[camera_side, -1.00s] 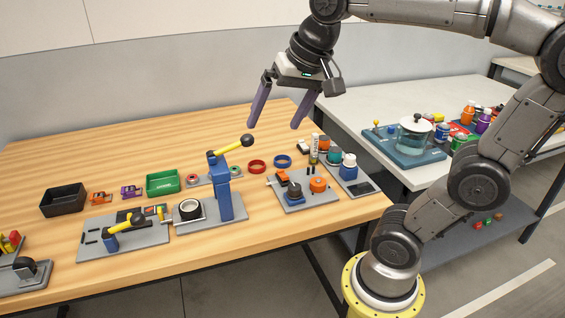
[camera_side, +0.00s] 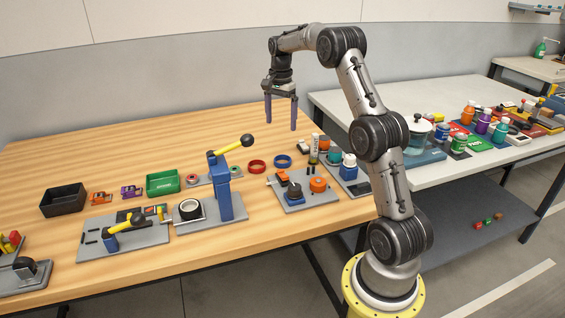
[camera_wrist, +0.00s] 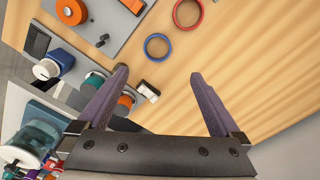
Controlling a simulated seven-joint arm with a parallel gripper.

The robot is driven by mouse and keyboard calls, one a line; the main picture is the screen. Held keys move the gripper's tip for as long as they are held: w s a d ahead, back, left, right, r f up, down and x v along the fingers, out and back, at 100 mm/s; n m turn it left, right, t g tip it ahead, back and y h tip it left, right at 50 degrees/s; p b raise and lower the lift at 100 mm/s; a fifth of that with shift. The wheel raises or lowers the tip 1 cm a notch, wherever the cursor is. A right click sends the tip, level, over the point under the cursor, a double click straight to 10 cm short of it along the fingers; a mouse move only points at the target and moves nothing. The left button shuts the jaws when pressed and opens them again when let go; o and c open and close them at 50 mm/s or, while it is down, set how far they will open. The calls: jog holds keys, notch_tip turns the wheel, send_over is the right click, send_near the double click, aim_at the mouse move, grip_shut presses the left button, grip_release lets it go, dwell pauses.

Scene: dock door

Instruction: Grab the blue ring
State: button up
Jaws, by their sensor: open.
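The blue ring (camera_side: 283,166) lies flat on the wooden table, just right of a red ring (camera_side: 257,172). In the wrist view the blue ring (camera_wrist: 146,47) shows whole, a little beyond the gap between my fingertips. My gripper (camera_side: 281,125) points down above the table, over its far side, with its two purple fingers apart. In the wrist view my gripper (camera_wrist: 159,72) is open and nothing is between the fingers. It is clear of the ring.
A grey plate with an orange knob (camera_side: 318,185) stands in front of the blue ring. A blue post with a yellow lever (camera_side: 232,147) rises to the left. Bare wood lies behind the rings.

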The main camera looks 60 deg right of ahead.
jog(key=f, duration=0.8)
jog(key=shift+s+d+f, duration=0.1)
jog(key=shift+s+d, duration=0.1)
jog(key=shift+s+f, duration=0.15)
jog(key=shift+f, duration=2.6)
jog(key=c, duration=1.3)
jog(key=shift+d, duration=0.1)
jog(key=shift+r, duration=0.1)
